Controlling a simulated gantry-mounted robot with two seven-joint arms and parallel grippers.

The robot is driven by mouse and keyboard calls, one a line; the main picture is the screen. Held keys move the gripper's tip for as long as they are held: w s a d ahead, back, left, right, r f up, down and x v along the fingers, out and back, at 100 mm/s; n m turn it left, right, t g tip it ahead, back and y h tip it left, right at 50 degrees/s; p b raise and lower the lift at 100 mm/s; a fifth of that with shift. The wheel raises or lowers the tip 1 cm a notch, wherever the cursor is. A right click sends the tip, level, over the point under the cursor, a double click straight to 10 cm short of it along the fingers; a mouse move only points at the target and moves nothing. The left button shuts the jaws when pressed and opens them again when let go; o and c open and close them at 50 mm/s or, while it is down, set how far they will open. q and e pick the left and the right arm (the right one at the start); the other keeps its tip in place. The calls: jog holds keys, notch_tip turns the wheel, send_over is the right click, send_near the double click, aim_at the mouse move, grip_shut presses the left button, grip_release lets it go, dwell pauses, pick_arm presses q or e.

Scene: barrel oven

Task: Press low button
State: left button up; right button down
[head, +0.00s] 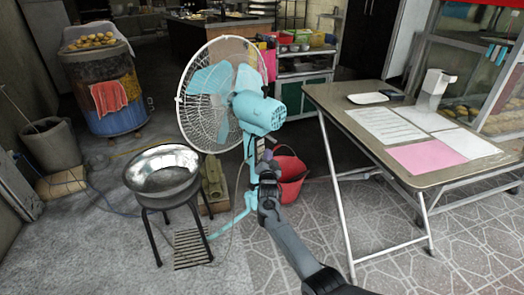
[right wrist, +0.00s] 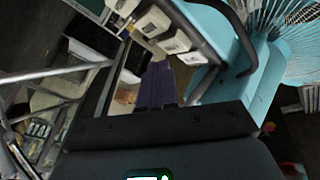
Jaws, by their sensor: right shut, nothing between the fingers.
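A light-blue standing fan (head: 261,112) with a white wire guard (head: 197,117) stands in the middle of the head view. In the right wrist view a row of several pale square buttons (right wrist: 175,42) runs along the fan's blue housing (right wrist: 213,33). Which one is the low button cannot be read. My right gripper (head: 267,157) is at the fan's stand, below its motor. Its purple fingers (right wrist: 158,66) are shut and empty, with their tips close to the nearer buttons. Whether they touch cannot be told. My left gripper is not in view.
A red bucket (head: 291,178) stands behind my right arm. A metal bowl on a black stool (head: 148,220) is left of the fan. A folding table (head: 350,105) with papers stands at the right. Tiled floor in front is clear.

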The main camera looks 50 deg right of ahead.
jog(key=shift+w+b, duration=0.25)
jog(key=shift+b, duration=0.05)
jog(key=shift+w+d, duration=0.1)
jog(key=shift+w, duration=0.1)
jog(key=shift+w, duration=0.1)
dwell(0.7)
jog(key=shift+w+b, duration=0.2)
jog(key=shift+b, duration=0.35)
jog(key=shift+w, duration=0.1)
dwell(0.3)
jog(key=shift+s+p, duration=0.95)
jog(key=shift+p, duration=0.2)
